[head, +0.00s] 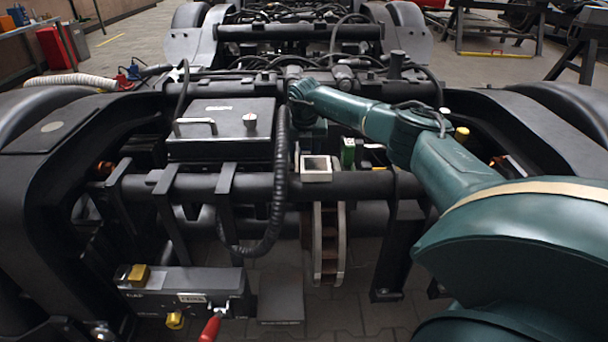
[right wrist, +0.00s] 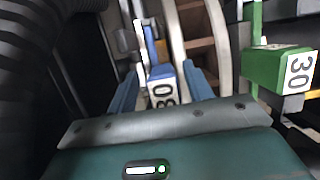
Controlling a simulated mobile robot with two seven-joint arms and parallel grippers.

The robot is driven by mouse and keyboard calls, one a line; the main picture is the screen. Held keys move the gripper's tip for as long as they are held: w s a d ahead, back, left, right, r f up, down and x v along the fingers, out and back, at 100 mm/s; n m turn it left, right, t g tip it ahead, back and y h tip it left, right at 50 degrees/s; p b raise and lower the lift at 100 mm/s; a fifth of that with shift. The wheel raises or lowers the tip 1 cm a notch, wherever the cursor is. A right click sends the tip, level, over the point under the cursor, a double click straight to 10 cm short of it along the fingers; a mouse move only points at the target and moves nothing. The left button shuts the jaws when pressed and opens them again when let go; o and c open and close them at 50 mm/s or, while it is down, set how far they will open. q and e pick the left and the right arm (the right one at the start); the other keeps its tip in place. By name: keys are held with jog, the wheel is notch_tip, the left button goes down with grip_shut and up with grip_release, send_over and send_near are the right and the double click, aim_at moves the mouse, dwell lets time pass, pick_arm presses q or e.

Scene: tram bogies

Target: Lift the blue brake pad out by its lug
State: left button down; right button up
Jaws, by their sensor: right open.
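The blue brake pad (right wrist: 161,72) shows in the right wrist view, its lug facing me with a white number label (right wrist: 164,93). It stands beside the pale curved edge of the brake disc (right wrist: 176,42). My right gripper (right wrist: 160,82) is open, with one bluish finger on each side of the lug. I cannot tell whether either finger touches it. In the head view my right arm reaches in from the right to above the bogie, and its fingers are not clear there. The blue pad cannot be made out in the head view. My left gripper is not in view.
A green pad (right wrist: 275,70) labelled 30 stands right of the disc; it also shows in the head view (head: 348,151). A pale square open box (head: 316,169) sits on the crossbar. A black ribbed hose (head: 280,180) hangs close to the left. A grey box with a red-handled lever (head: 212,325) is lower left.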

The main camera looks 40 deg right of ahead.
grip_shut()
dwell(0.4)
jog(key=shift+r, duration=0.1)
